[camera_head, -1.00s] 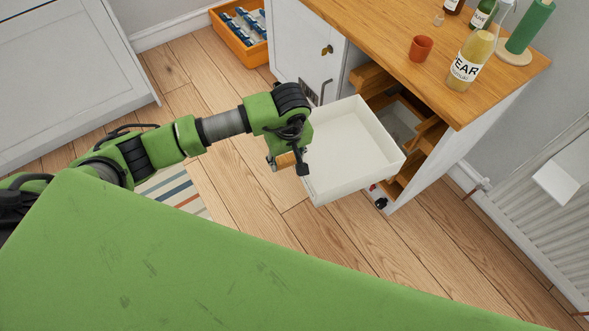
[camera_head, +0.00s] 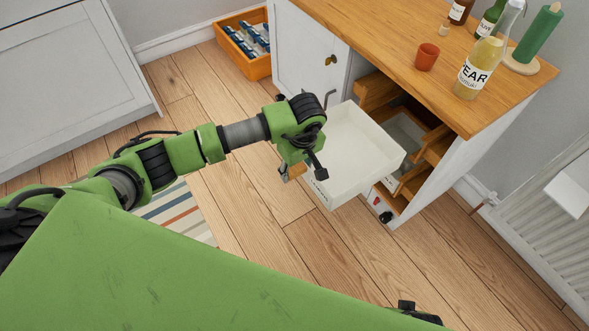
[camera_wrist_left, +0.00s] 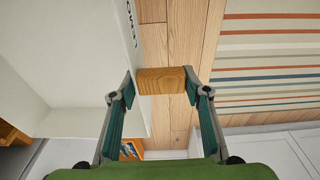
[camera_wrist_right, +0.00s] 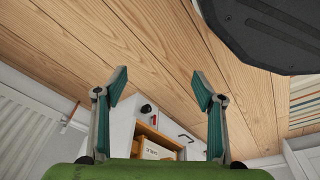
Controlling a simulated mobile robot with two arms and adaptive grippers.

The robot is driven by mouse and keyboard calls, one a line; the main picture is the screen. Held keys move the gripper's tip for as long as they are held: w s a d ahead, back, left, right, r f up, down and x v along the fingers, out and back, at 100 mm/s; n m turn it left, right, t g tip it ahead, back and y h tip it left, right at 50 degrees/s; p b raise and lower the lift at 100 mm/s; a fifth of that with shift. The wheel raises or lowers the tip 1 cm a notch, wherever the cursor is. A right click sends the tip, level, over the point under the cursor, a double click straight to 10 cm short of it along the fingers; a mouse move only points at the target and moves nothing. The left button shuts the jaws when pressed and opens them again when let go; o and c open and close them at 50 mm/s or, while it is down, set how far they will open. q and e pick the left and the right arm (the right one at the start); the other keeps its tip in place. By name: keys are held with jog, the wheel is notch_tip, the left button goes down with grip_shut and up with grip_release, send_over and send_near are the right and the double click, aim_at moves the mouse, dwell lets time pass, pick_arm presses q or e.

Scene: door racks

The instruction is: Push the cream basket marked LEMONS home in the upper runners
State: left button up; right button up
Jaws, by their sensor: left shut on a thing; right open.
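The cream basket (camera_head: 355,150) is a shallow open box and looks empty. It stands mostly out of the front of the white cabinet (camera_head: 438,185), near the wooden runners (camera_head: 428,160). Dark lettering on its front shows in part in the left wrist view (camera_wrist_left: 131,22). My left gripper (camera_head: 302,173) is shut on the basket's wooden handle (camera_wrist_left: 161,80), one finger on each end. How the basket's far end meets the runners is hard to tell. My right gripper (camera_wrist_right: 158,88) is open and empty above the floor, apart from the cabinet.
On the wooden top stand an orange cup (camera_head: 427,57), a labelled bottle (camera_head: 476,72) and a green candle (camera_head: 538,35). An orange crate (camera_head: 250,62) sits on the floor behind. A radiator (camera_head: 545,220) is at the right. A striped rug (camera_head: 172,215) lies below my left arm.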

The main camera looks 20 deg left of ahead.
pick_arm(q)
jog(key=shift+w+d+b, duration=0.75)
jog(key=shift+w, duration=0.2)
jog(key=shift+w+d+b, duration=0.55)
jog(key=shift+w+b, duration=0.15)
jog(key=shift+w, duration=0.05)
jog(key=shift+w+d+b, duration=0.3)
jog(key=shift+w+b, duration=0.05)
jog(key=shift+w, duration=0.05)
pick_arm(e)
notch_tip(320, 180, up, 13)
jog(key=w, duration=0.1)
jog(key=shift+w+t, duration=0.15)
jog(key=shift+t, duration=0.25)
pick_arm(q)
jog(key=shift+r, duration=0.1)
pick_arm(e)
jog(key=shift+r, duration=0.1)
jog(key=shift+w+r, duration=0.1)
jog(key=shift+r, duration=0.2)
jog(key=shift+f, duration=0.15)
